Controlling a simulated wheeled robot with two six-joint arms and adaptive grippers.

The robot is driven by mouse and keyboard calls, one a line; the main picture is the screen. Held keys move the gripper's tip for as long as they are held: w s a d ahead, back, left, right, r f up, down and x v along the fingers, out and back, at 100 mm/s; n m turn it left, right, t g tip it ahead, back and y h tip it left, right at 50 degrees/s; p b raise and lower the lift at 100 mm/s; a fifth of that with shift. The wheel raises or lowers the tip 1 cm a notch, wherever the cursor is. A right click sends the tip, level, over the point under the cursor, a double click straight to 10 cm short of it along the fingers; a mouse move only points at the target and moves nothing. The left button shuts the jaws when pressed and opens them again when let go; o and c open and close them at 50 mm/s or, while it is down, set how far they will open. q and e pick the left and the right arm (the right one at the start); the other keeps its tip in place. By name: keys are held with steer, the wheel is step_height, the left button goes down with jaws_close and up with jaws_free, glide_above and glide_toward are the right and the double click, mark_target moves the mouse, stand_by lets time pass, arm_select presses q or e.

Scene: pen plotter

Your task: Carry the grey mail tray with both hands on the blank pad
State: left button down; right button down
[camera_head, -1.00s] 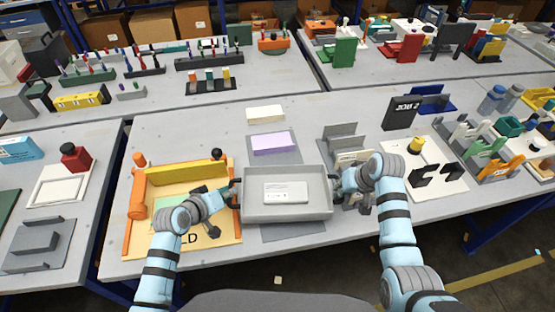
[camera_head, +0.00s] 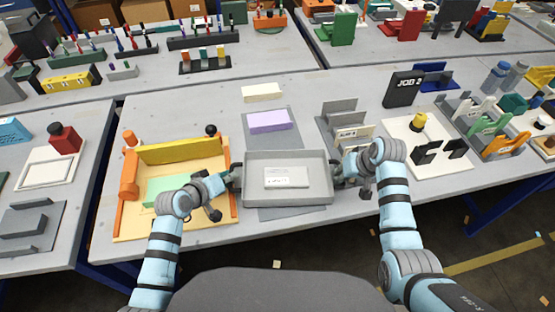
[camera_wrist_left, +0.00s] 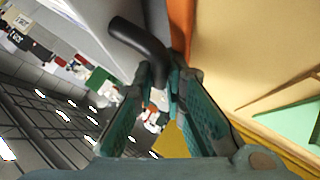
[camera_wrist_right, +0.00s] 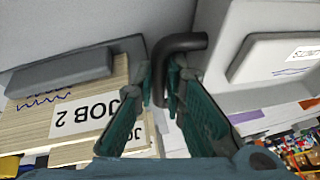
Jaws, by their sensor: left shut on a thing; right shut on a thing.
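The grey mail tray (camera_head: 288,199) hangs level between my two grippers at the front of the table, with a white labelled box (camera_head: 286,178) inside. My left gripper (camera_head: 236,173) is shut on the tray's left dark handle (camera_wrist_left: 140,40). My right gripper (camera_head: 337,172) is shut on the right dark handle (camera_wrist_right: 182,42). A plain grey pad (camera_head: 290,214) shows as a strip at the tray's front edge, and the tray hides most of it. I cannot tell whether the tray touches it.
Behind the tray, a lilac block (camera_head: 269,121) lies on another grey mat (camera_head: 286,115). An orange-edged wooden tray (camera_head: 130,172) is close at the left. A grey card rack (camera_head: 343,108) and a white board (camera_head: 398,127) stand at the right.

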arm_select(q)
steer(key=c, duration=1.9)
jaws_free()
steer(key=shift+s+f, duration=0.65)
steer(key=shift+s, duration=0.1)
arm_select(e)
steer(key=c, duration=1.9)
jaws_free()
steer(key=shift+s+d+f, duration=0.1)
steer(key=shift+s+f, duration=0.2)
steer(key=shift+s, duration=0.35)
arm_select(q)
steer(key=shift+o, duration=1.3)
steer(key=shift+s, duration=0.15)
arm_select(e)
steer(key=shift+o, duration=1.2)
steer(key=shift+s+r, duration=0.1)
arm_select(q)
steer(key=shift+w, duration=0.25)
arm_select(e)
steer(key=shift+w, duration=0.25)
arm_select(q)
steer(key=v, duration=0.7)
steer(key=shift+s+a+r, duration=0.15)
steer(key=shift+s+r, duration=0.2)
arm_select(e)
steer(key=shift+s+r, duration=0.1)
steer(key=shift+r, duration=0.05)
steer(key=v, duration=1.1)
steer(key=shift+r, duration=0.25)
